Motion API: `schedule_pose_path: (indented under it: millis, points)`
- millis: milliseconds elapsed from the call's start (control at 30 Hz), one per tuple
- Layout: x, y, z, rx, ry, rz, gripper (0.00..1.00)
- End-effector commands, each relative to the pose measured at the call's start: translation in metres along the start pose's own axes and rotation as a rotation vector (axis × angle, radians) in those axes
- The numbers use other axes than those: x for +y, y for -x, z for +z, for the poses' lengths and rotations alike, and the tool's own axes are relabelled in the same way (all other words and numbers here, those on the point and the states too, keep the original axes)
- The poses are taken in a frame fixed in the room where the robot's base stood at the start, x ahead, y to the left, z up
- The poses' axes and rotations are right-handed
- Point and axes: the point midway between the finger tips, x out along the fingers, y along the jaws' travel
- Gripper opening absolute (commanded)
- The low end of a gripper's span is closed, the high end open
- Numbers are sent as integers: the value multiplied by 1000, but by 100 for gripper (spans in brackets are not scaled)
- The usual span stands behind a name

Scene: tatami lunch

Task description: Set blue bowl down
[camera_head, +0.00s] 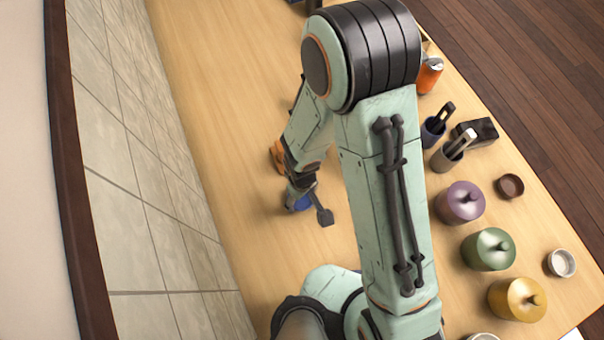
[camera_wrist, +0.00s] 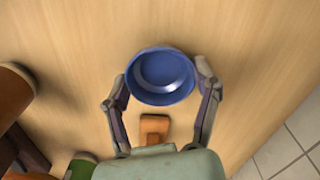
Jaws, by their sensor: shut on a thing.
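The blue bowl (camera_wrist: 160,77) is round and shows its inside in the wrist view, between the two fingers. My gripper (camera_wrist: 160,90) is shut on it, with one finger at each side of the rim. In the head view a small part of the blue bowl (camera_head: 301,203) shows under my gripper (camera_head: 304,197), over the wooden table (camera_head: 235,130). My arm hides much of that area. I cannot tell whether the bowl's base touches the table.
Purple (camera_head: 460,202), green (camera_head: 488,249) and yellow (camera_head: 517,299) lidded pots stand at the right, with small bowls beside them. Dark cups with utensils (camera_head: 434,130) and an orange can (camera_head: 429,75) are behind them. The table's left part is clear, beside a tiled surface (camera_head: 150,200).

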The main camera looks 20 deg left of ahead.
Motion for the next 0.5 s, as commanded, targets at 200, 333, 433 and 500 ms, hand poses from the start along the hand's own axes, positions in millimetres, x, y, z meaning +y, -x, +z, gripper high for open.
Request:
schedule_pose_path:
  millis: [200, 333, 433, 500]
  points:
    - [0, -3, 0, -1, 0, -1, 26]
    - [0, -2, 0, 0, 0, 0, 89]
    - [0, -2, 0, 0, 0, -1, 89]
    - [0, -2, 0, 0, 0, -1, 89]
